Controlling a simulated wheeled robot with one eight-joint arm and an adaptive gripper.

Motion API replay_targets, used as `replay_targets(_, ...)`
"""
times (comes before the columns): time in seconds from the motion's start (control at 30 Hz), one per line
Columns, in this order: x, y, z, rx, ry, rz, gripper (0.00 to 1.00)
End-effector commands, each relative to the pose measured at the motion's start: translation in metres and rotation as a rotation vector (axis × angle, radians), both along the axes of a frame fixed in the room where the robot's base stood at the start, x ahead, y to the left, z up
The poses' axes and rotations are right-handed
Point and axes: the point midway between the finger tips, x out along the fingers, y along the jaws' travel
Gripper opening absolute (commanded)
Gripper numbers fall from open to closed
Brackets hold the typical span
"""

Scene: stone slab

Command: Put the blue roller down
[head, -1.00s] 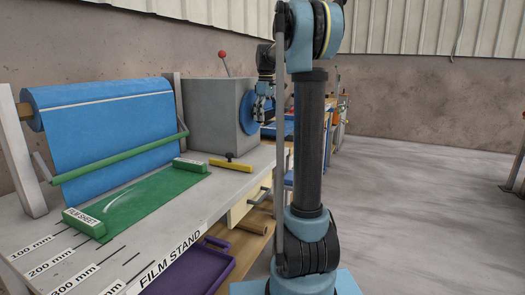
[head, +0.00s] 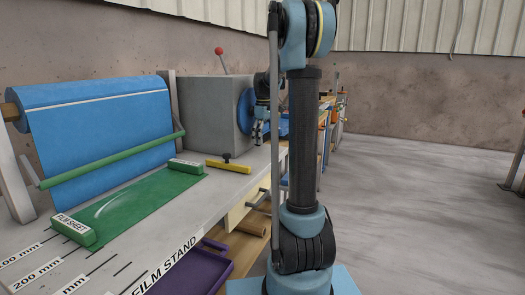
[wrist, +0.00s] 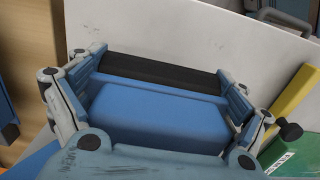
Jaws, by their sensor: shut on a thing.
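A dark bar runs along the roller's far side. The pale bench top (wrist: 205,45) lies beyond it. I cannot tell from these views whether the roller touches the bench.
The bench holds a green film sheet (head: 135,207), a yellow-handled tool (head: 228,166), a large blue film roll (head: 95,120) and the grey block (head: 205,110). A purple tray (head: 190,272) is below the front edge. Open floor (head: 420,215) lies to the right.

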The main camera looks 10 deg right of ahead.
Motion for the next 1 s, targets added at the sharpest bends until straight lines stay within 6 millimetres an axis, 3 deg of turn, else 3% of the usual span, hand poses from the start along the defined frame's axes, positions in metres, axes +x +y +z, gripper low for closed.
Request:
replay_targets(0.23, 0.0, 0.0, -0.014, 0.0, 0.0, 0.0, 0.53)
replay_targets(0.5, 0.0, 0.0, -0.048, 0.0, 0.0, 0.0, 0.53)
replay_targets(0.87, 0.0, 0.001, -0.051, 0.0, 0.0, 0.001, 0.53)
replay_targets(0.9, 0.0, 0.001, -0.051, 0.0, 0.0, 0.001, 1.0)
replay_targets(1.0, 0.0, 0.001, -0.051, 0.0, 0.0, 0.001, 1.0)
